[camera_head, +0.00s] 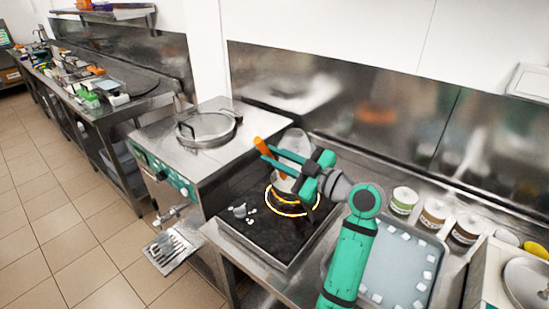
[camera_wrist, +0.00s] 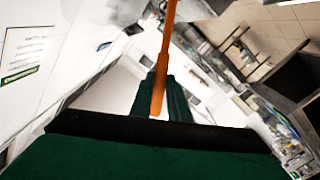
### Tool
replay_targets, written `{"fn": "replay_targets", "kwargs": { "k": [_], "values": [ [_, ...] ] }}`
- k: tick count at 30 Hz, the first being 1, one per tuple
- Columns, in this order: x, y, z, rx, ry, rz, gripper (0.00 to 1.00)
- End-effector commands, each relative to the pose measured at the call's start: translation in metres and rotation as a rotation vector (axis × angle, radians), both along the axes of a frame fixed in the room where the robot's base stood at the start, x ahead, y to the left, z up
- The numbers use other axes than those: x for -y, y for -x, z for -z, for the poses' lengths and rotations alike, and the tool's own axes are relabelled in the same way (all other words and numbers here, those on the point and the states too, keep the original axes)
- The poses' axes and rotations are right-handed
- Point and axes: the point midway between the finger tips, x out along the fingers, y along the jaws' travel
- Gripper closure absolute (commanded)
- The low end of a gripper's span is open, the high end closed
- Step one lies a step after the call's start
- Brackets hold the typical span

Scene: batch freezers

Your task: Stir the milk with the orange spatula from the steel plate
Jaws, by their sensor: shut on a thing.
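My gripper (camera_head: 277,158) is shut on the orange spatula (camera_head: 261,147), above the lit burner (camera_head: 290,203). In the wrist view the spatula (camera_wrist: 166,60) runs upward from between the dark green fingers (camera_wrist: 158,97). A pale, shiny pot (camera_head: 285,184) stands on the burner behind and below the gripper, partly hidden by it. I cannot make out the milk or whether the spatula's far end is inside the pot. A round steel plate (camera_head: 527,281) at the lower right shows no spatula on it.
A steel machine with a round lid (camera_head: 208,128) stands left of the burner. Several labelled tubs (camera_head: 434,215) and a grey tray with white cubes (camera_head: 395,262) are at the right. Floor is clear at left.

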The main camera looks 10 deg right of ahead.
Motion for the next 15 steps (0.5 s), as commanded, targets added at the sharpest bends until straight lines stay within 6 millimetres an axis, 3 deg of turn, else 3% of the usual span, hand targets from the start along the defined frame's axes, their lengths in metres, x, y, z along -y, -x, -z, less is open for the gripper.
{"fn": "replay_targets", "kwargs": {
  "k": [15],
  "values": [
    [-0.002,0.000,-0.043,0.001,0.001,-0.004,1.00]
  ]
}}
